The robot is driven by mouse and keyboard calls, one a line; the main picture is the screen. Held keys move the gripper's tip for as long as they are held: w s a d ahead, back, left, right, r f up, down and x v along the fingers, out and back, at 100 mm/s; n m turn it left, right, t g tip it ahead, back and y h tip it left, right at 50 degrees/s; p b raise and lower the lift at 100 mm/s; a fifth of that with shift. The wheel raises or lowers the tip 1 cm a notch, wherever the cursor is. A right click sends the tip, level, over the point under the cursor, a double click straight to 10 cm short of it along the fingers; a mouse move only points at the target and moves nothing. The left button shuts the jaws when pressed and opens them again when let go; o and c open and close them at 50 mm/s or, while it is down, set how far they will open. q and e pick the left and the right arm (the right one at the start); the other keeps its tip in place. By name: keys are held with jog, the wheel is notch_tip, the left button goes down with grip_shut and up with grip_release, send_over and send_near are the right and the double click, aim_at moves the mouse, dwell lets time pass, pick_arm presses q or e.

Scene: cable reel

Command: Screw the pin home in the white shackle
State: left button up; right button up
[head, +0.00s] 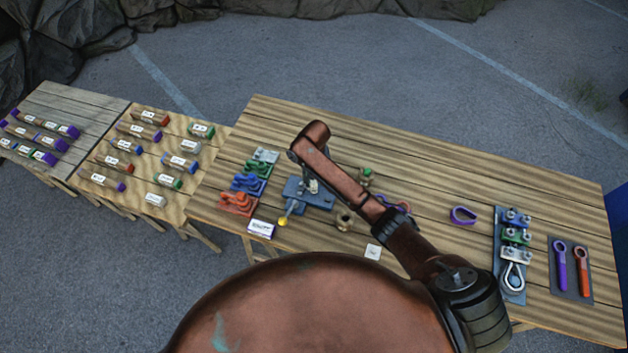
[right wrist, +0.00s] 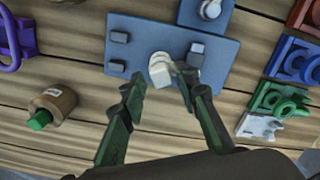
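A white piece (right wrist: 160,70), which looks like the white shackle, stands on a blue fixture plate (right wrist: 222,62) among small dark blocks; its pin cannot be made out. My right gripper (right wrist: 158,84) is open in the right wrist view. Its dark green fingers straddle the white piece, the right finger close beside it and the left one apart from it. In the head view my right arm reaches over the table and largely hides this gripper (head: 312,178) above the blue plate (head: 318,200). My left gripper is not in view.
A rack of coloured pieces (head: 249,183) stands left of the plate. A brown cylinder with a green end (right wrist: 52,106) lies nearby. A purple loop (head: 463,215), a clamp board (head: 507,283) and two ring-ended tools (head: 571,268) are at right.

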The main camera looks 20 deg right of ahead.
jog(key=shift+o, duration=0.2)
jog(key=shift+a, duration=0.1)
jog(key=o, duration=0.5)
jog(key=shift+s, duration=0.1)
jog(key=shift+o, duration=0.2)
notch_tip(320, 180, up, 12)
jog(key=shift+f, duration=0.1)
